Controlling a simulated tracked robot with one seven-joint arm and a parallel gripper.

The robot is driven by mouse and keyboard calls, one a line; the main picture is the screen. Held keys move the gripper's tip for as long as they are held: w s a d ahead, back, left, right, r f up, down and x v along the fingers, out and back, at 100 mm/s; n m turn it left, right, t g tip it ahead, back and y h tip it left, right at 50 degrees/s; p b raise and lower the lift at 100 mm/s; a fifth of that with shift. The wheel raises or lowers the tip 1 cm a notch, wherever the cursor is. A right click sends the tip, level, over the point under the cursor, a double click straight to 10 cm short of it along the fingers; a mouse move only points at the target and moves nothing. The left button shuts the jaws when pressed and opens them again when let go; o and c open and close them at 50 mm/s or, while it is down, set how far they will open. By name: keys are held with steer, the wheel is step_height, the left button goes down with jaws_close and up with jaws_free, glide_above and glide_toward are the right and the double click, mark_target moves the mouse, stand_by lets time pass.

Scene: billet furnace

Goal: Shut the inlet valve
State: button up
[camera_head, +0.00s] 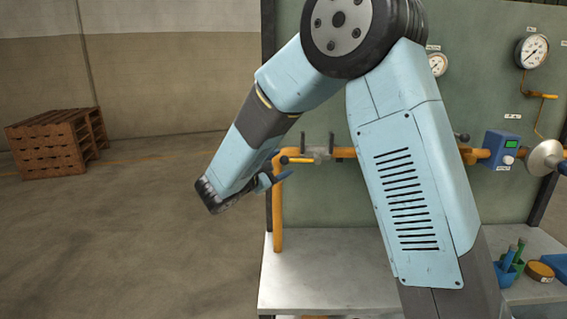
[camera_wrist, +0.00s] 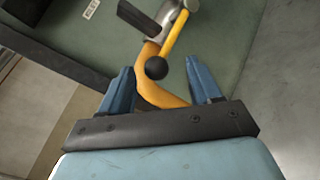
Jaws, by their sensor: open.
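The valve on the orange pipe has a grey metal body (camera_head: 318,154) and a yellow lever (camera_head: 299,160) with a black ball at its end. The lever lies roughly along the pipe, its ball end toward the left, near the pipe's bend. In the wrist view the yellow lever (camera_wrist: 174,36) runs from the metal body to the black ball (camera_wrist: 156,68), with the orange pipe (camera_wrist: 158,95) behind it. My gripper (camera_head: 281,167) is open, its blue fingers to either side of the ball in the wrist view. I cannot tell whether they touch it.
The green panel (camera_head: 315,210) stands behind the pipe, above a grey bench (camera_head: 330,275). A gauge (camera_head: 532,50), a blue box (camera_head: 502,149) and a grey wheel (camera_head: 546,160) are at the right. Wooden pallets (camera_head: 50,145) are far left; the left floor is free.

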mark_target(282, 163)
steer(key=shift+x, duration=1.65)
steer(key=shift+c, duration=0.3)
jaws_close()
steer(key=shift+a, duration=0.25)
